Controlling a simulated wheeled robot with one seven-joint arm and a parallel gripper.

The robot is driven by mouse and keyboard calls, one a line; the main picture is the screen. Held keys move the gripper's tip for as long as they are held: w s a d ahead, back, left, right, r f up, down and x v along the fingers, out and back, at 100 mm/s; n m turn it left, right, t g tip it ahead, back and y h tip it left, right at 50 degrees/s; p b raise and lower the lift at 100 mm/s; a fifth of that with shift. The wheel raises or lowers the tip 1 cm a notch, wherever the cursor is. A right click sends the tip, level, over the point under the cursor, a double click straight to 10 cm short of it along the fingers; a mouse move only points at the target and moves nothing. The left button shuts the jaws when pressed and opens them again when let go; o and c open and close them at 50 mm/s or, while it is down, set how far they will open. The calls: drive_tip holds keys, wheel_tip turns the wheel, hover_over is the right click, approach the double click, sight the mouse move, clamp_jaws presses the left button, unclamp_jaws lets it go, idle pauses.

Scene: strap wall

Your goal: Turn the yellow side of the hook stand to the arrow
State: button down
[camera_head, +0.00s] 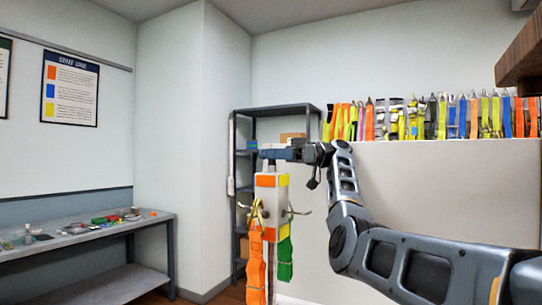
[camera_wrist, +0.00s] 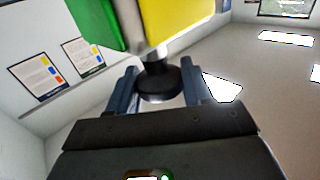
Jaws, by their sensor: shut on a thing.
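The hook stand (camera_head: 265,203) stands upright in the head view. Its pale block has orange bands on the face turned toward me and yellow bands on the narrower face to the right. Metal hooks stick out; an orange strap (camera_head: 256,270) hangs in front and a green strap (camera_head: 285,258) at the right. My gripper (camera_head: 270,157) is at the top of the stand. In the wrist view my gripper (camera_wrist: 158,88) is shut on the black knob (camera_wrist: 157,84), with the stand's yellow face (camera_wrist: 180,22) and green face (camera_wrist: 95,22) beyond. I cannot make out the arrow.
A dark shelf rack (camera_head: 240,190) stands behind the stand. A workbench (camera_head: 90,232) with small items is at the left. Many coloured straps (camera_head: 430,118) line the wall above a pale panel (camera_head: 450,180). A brown wooden edge (camera_head: 520,60) juts in at upper right.

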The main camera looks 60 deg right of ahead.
drive_tip(key=c, duration=0.5)
unclamp_jaws()
drive_tip(key=shift+r, duration=0.1)
wheel_tip(320, 180, up, 4)
drive_tip(key=shift+f+b, duration=0.25)
drive_tip(key=shift+b, duration=0.3)
drive_tip(key=s+d+r+b, duration=0.1)
drive_tip(key=s+d+r, duration=0.5)
drive_tip(key=s, duration=0.4)
drive_tip(key=shift+r, duration=0.6)
drive_tip(key=shift+d, duration=0.1)
